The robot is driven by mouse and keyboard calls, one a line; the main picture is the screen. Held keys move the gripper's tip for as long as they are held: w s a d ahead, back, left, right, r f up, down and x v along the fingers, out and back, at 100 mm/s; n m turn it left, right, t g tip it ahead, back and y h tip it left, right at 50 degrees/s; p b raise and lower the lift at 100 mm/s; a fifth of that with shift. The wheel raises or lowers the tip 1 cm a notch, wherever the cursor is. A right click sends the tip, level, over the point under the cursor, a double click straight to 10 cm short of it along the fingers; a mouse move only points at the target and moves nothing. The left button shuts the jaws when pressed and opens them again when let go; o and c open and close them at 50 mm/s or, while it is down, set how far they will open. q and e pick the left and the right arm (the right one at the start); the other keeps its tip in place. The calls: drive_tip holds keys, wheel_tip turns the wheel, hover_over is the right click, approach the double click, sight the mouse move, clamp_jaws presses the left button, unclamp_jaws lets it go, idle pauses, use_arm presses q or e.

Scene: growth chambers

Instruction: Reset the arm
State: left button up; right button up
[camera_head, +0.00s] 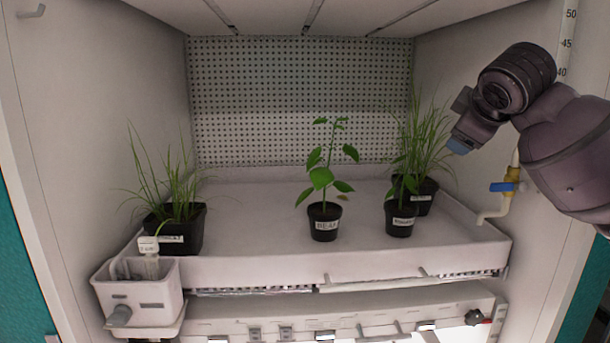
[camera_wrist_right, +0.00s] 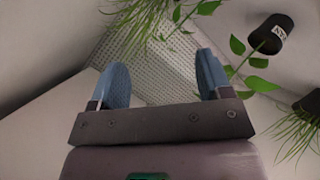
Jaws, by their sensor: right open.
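My right arm comes in from the right in the head view, and its gripper (camera_head: 461,136) is raised beside the tall grassy plant (camera_head: 424,140) at the right of the tray. In the right wrist view the two blue fingers of the right gripper (camera_wrist_right: 160,85) are spread wide with nothing between them. The perforated back wall (camera_wrist_right: 165,50) shows beyond them. Leaves and a black pot (camera_wrist_right: 270,33) appear at the right of that view. From the head view I cannot tell whether the fingers touch the grass. My left gripper is not in view.
A white tray (camera_head: 330,266) holds several potted plants: grass (camera_head: 175,230) at left, a leafy plant (camera_head: 323,218) in the middle, and a smaller pot (camera_head: 399,222) at right. A blue-handled valve (camera_head: 503,187) is below my right arm. The tray's centre-left is clear.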

drive_tip(key=s+a+f+m+g+y, duration=0.1)
drive_tip(key=s+f, duration=0.2)
drive_tip(key=f, duration=0.8)
drive_tip(key=s+a+f+g, duration=0.15)
drive_tip(key=s+f, duration=0.25)
drive_tip(key=f, duration=0.7)
drive_tip(key=s+f+m+g+y, duration=0.1)
drive_tip(key=s+f, duration=0.2)
drive_tip(key=f, duration=0.9)
drive_tip(key=s+f+m+g, duration=0.15)
drive_tip(key=s+f, duration=0.35)
drive_tip(key=s, duration=0.5)
drive_tip(key=s+d+f+m+g, duration=0.1)
drive_tip(key=s+f+m, duration=0.2)
drive_tip(key=s+f, duration=0.45)
drive_tip(key=s+f+m+g, duration=0.2)
drive_tip(key=s+f+m, duration=0.15)
drive_tip(key=s, duration=0.75)
drive_tip(key=w+f+n+t, duration=0.1)
drive_tip(key=w+f+t, duration=0.5)
drive_tip(key=f, duration=0.5)
drive_tip(key=shift+w+n+t, duration=0.35)
drive_tip(key=shift+n+t, duration=0.05)
drive_tip(key=shift+t, duration=0.6)
